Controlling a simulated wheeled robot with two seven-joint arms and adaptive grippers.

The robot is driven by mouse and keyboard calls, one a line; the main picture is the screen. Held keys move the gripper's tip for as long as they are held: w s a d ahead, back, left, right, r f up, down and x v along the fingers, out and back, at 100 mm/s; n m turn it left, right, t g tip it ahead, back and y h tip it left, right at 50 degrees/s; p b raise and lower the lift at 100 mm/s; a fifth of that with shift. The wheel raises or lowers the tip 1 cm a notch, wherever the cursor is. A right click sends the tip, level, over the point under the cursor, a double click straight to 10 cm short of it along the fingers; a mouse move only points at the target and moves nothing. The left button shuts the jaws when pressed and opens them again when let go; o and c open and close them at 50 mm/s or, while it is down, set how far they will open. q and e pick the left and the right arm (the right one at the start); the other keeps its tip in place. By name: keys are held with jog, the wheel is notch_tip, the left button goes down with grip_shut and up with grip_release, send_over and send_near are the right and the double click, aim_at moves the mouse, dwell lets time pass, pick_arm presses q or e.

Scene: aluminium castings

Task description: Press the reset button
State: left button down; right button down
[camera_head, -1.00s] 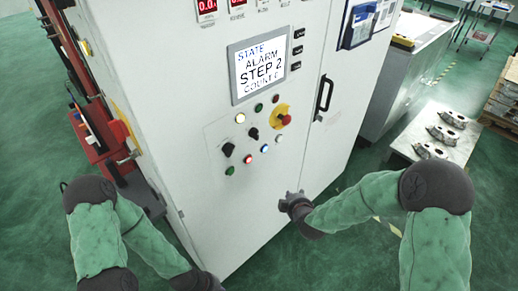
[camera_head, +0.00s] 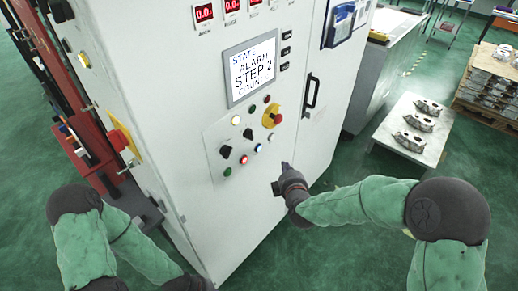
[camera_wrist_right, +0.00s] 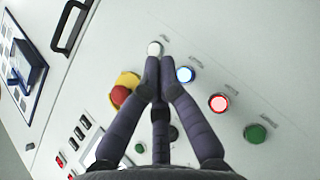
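The control panel (camera_head: 215,135) on the white cabinet carries several buttons; their labels are too small to read, so I cannot tell which is marked reset. In the right wrist view, a white button (camera_wrist_right: 154,48), a lit blue button (camera_wrist_right: 186,74), a lit red button (camera_wrist_right: 219,103) and a green button (camera_wrist_right: 256,133) form a row. My right gripper (camera_wrist_right: 156,64) has its fingertips together and empty, appearing just below the white button. In the head view my right gripper (camera_head: 285,167) is low and right of the lit blue button (camera_head: 258,148), apparently off the panel. My left gripper (camera_head: 188,284) is partly cut off at the bottom edge.
A red and yellow emergency stop (camera_head: 273,116) and black selector knobs (camera_head: 225,151) sit close to the buttons. A door handle (camera_head: 311,93) juts out to the right. A table with castings (camera_head: 408,142) stands further right.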

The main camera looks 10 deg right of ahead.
aim_at(258, 148)
jog(key=w+a, duration=0.5)
jog(key=w, duration=0.2)
jog(key=shift+a+p, duration=0.15)
jog(key=shift+p, duration=0.25)
dwell(1.3)
jog(key=shift+w+a, duration=0.3)
jog(key=shift+w+a+p, duration=0.25)
jog(key=shift+p, duration=0.1)
dwell(0.9)
jog(key=shift+d, duration=0.1)
jog(key=shift+s+d, duration=0.4)
jog(key=shift+s, duration=0.2)
